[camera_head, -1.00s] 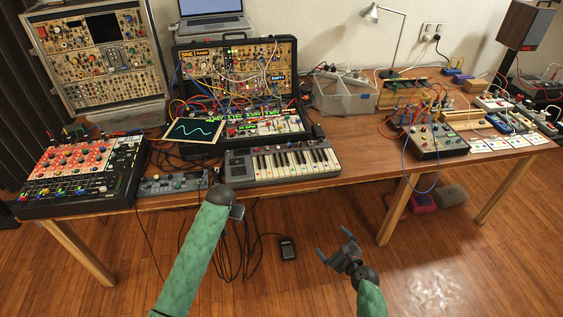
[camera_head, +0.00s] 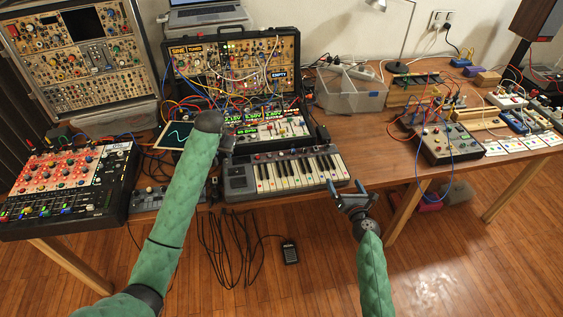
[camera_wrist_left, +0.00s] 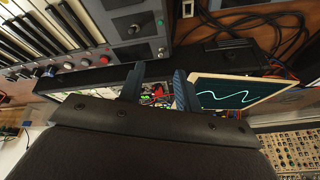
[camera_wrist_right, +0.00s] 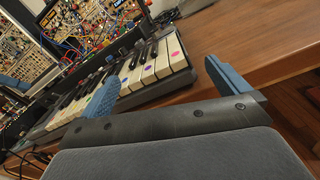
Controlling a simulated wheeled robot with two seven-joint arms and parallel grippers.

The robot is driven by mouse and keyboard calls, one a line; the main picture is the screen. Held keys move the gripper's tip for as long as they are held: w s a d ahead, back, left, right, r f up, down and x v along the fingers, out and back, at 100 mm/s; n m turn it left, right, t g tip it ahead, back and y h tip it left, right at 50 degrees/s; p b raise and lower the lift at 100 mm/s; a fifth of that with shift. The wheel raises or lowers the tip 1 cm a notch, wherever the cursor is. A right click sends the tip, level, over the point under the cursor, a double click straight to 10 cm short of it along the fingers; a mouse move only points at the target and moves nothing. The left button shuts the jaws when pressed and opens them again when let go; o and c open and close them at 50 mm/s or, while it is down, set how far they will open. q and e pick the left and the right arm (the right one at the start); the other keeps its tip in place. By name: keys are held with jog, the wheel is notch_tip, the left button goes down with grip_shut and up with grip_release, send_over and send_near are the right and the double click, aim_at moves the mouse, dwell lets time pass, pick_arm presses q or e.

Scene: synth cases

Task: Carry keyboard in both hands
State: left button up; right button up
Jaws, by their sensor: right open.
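The keyboard (camera_head: 285,172) is a grey unit with white and black keys and colored dots. It lies on the table's front edge and shows in the left wrist view (camera_wrist_left: 125,25) and right wrist view (camera_wrist_right: 130,78). My left gripper (camera_head: 226,143) is above and behind the keyboard's left end, mostly hidden by my arm. In the left wrist view its fingers (camera_wrist_left: 159,74) are apart with nothing between them. My right gripper (camera_head: 345,185) is open and empty at the keyboard's right end, just off its front right corner. Its fingers (camera_wrist_right: 161,72) are widely spread.
A synth case (camera_head: 270,122) with cables stands right behind the keyboard. A tilted waveform screen (camera_wrist_left: 230,95) is close to my left gripper. A red-faced synth (camera_head: 70,185) and a small grey module (camera_head: 160,197) lie left. The wooden table (camera_head: 380,150) is bare right of the keyboard.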

aim_at(245, 164)
jog(key=shift+w, duration=0.45)
jog(key=shift+s+r, duration=0.1)
jog(key=shift+r, duration=0.1)
pick_arm(q)
jog(key=shift+w+x, duration=0.15)
jog(key=shift+x, duration=1.8)
jog(key=shift+w+x, duration=0.15)
jog(key=shift+x, duration=1.85)
pick_arm(e)
jog(key=shift+x, duration=3.9)
pick_arm(q)
jog(key=shift+r, duration=0.15)
pick_arm(e)
jog(key=shift+f, duration=0.1)
